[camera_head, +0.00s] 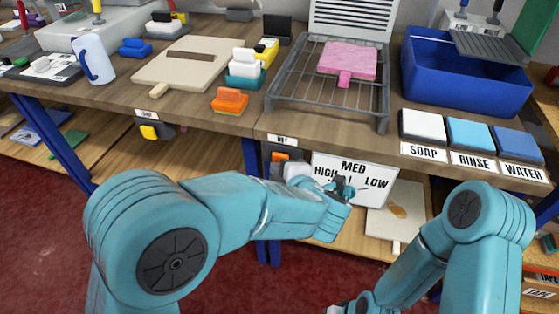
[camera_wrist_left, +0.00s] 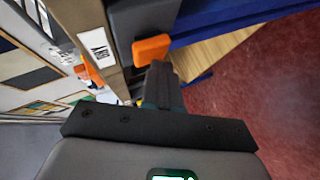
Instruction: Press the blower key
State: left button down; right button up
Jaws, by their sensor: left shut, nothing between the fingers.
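An orange key (camera_head: 281,157) sits in a dark housing on the table's front edge, under a small label that reads DRY (camera_wrist_left: 101,48) in the left wrist view. The key also shows in the left wrist view (camera_wrist_left: 151,50), just ahead of my fingertips. My left gripper (camera_wrist_left: 160,70) is shut and empty, with its tips close to the key; I cannot tell whether they touch it. In the head view the left gripper (camera_head: 280,168) is beside the key, partly hidden by my wrist.
A white HIGH, MED, LOW sign (camera_head: 354,182) stands right of the key, partly behind my left wrist. A yellow key (camera_head: 149,132) is further left along the edge. A wire rack (camera_head: 290,80), a blue tub (camera_head: 465,80) and SOAP, RINSE, WATER pads are on the table.

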pick_arm(q)
jog(key=shift+w+d, duration=0.1)
jog(key=shift+w, duration=0.2)
jog(key=shift+s, duration=0.15)
dwell(0.5)
jog(key=shift+s+a, duration=0.25)
jog(key=shift+s, duration=0.45)
jog(key=s, duration=0.2)
jog(key=s+a, duration=0.1)
jog(key=s, duration=0.2)
jog(key=shift+a+b, duration=0.15)
jog(key=shift+b, duration=0.25)
jog(key=shift+w, duration=0.1)
